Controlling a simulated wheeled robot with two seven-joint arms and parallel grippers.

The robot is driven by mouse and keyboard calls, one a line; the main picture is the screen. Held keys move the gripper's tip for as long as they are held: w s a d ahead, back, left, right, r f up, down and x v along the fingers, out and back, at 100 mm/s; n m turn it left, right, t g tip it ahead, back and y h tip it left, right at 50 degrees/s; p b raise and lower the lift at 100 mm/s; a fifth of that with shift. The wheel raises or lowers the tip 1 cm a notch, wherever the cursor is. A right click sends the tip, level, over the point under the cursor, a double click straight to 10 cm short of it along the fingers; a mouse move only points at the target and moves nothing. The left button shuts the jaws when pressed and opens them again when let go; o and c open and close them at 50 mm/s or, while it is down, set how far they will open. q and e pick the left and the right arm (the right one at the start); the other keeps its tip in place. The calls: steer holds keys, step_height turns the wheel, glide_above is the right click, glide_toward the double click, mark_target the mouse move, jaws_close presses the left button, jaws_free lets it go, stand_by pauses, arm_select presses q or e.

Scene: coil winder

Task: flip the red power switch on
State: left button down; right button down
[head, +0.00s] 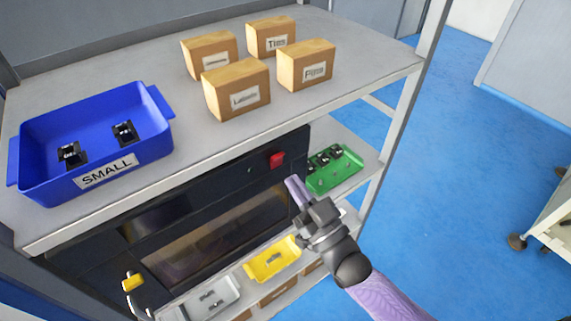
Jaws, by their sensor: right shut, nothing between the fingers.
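The red power switch (277,160) is on the upper right of the dark front panel of the machine (215,215), under the top shelf. I cannot tell which way it is set. My right gripper (294,184) is shut and empty. Its fingertips point up and left, a little below and to the right of the switch, and look apart from it. My left gripper is not in view.
A green tray (350,168) is right of the switch. A yellow tray (289,262) and a grey tray (231,292) sit below. Blue floor lies open at right.

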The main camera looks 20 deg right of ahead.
mark_target(278, 158)
steer(key=shift+x, duration=1.95)
steer(key=r+g+p, duration=0.1)
steer(key=r+p, duration=0.1)
steer(key=p, duration=0.2)
steer(key=shift+w+h+p, duration=0.15)
steer(key=shift+h+p, duration=0.15)
steer(key=shift+f+b, duration=0.55)
steer(key=shift+f, duration=0.15)
